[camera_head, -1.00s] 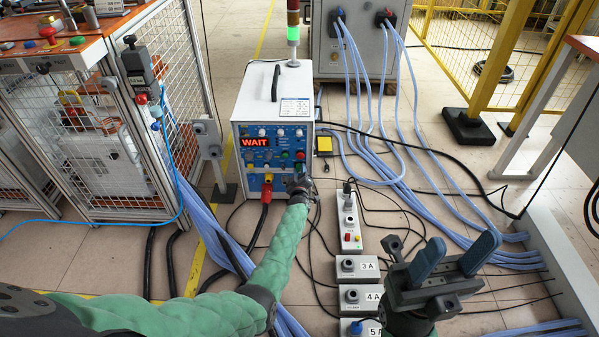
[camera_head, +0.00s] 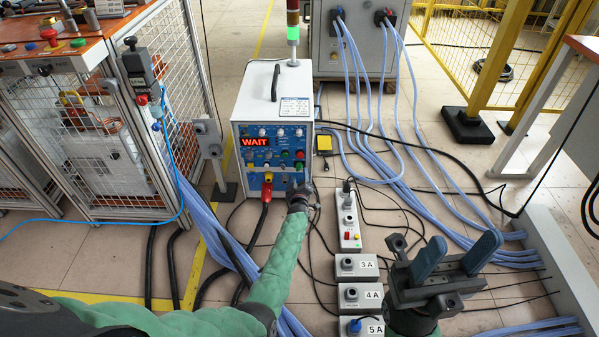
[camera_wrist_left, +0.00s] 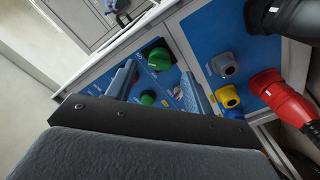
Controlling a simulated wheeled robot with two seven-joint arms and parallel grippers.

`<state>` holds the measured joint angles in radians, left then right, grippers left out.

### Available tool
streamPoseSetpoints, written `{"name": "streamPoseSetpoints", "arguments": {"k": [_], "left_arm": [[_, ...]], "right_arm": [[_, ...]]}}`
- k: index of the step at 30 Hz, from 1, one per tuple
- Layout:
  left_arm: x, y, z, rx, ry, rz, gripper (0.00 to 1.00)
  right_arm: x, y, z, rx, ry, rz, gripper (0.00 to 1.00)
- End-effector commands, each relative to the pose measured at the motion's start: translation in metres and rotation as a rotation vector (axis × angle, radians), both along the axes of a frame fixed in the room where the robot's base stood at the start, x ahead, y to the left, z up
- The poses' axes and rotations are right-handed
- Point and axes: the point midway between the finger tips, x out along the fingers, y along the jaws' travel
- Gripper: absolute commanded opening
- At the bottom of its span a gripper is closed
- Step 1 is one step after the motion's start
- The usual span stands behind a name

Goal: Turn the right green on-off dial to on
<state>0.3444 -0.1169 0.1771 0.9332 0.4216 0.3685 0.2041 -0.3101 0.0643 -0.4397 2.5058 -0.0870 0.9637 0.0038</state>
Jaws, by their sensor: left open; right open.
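The heater box (camera_head: 273,99) stands in the middle of the head view, its blue front panel showing a red WAIT display (camera_head: 255,142). In the left wrist view, two green dials show on the blue panel: a larger one (camera_wrist_left: 160,58) nearer the pale panel edge and a second one (camera_wrist_left: 147,98). My left gripper (camera_head: 299,188) is at the panel's lower right; in the wrist view its open fingers (camera_wrist_left: 157,88) point at the panel with the dials seen between them. Contact cannot be told. My right gripper (camera_head: 457,259) is open and empty at the lower right.
Yellow (camera_wrist_left: 229,97) and red (camera_wrist_left: 282,98) connectors stick out of the panel beside my left gripper. Small grey boxes (camera_head: 357,267) and blue-grey hoses (camera_head: 400,180) lie on the floor to the right. A mesh-sided bench (camera_head: 110,150) stands left.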

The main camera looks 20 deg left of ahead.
Motion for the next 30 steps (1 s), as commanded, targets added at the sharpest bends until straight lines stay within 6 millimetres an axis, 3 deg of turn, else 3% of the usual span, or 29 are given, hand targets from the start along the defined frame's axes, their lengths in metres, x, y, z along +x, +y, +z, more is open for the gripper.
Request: {"name": "streamPoseSetpoints", "arguments": {"k": [4,10,30], "left_arm": [[-0.02,-0.006,0.001,0.0,0.0,0.0,0.52],[-0.034,-0.011,0.0,0.0,0.001,-0.001,0.52],[-0.037,-0.01,0.001,0.017,-0.002,0.003,0.52]], "right_arm": [[-0.001,-0.001,0.002,-0.008,0.012,-0.014,0.5],[-0.002,-0.002,0.001,-0.01,0.017,-0.023,0.5],[-0.001,-0.002,0.002,-0.007,0.016,-0.025,0.5]]}}
